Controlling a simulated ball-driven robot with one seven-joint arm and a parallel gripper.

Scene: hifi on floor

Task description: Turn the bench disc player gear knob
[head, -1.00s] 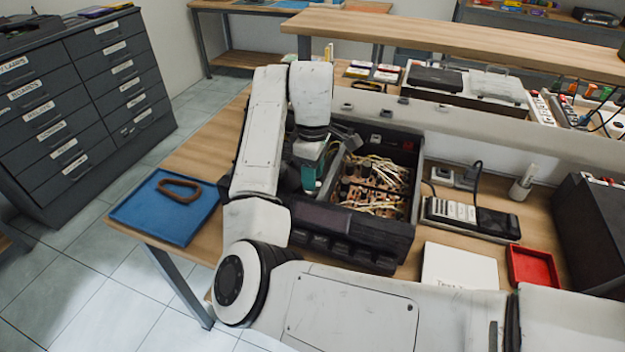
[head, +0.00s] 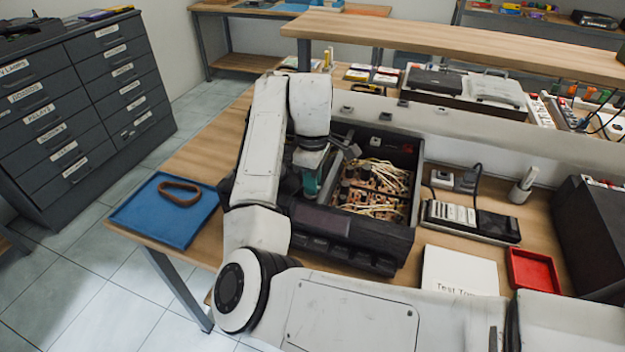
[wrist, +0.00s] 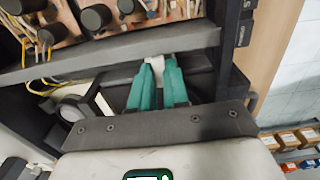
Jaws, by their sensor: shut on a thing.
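The disc player (head: 365,235) is a black case with an open top on the bench, wires and brown circuit boards inside. My gripper (head: 312,180) reaches down into its left part; my arm hides much of that side. In the wrist view my gripper's teal fingers (wrist: 158,80) are close together around a small white piece (wrist: 154,66), which looks like the gear knob. It sits beside a grey inner bar of the case. Most of the knob is hidden between the fingertips.
A blue tray (head: 150,225) with a brown ring (head: 180,193) lies at the bench's left. A multimeter-like black device (head: 470,220), a white card (head: 460,270) and a red tray (head: 535,270) lie right of the case. The case walls and boards (wrist: 90,20) are close around my fingers.

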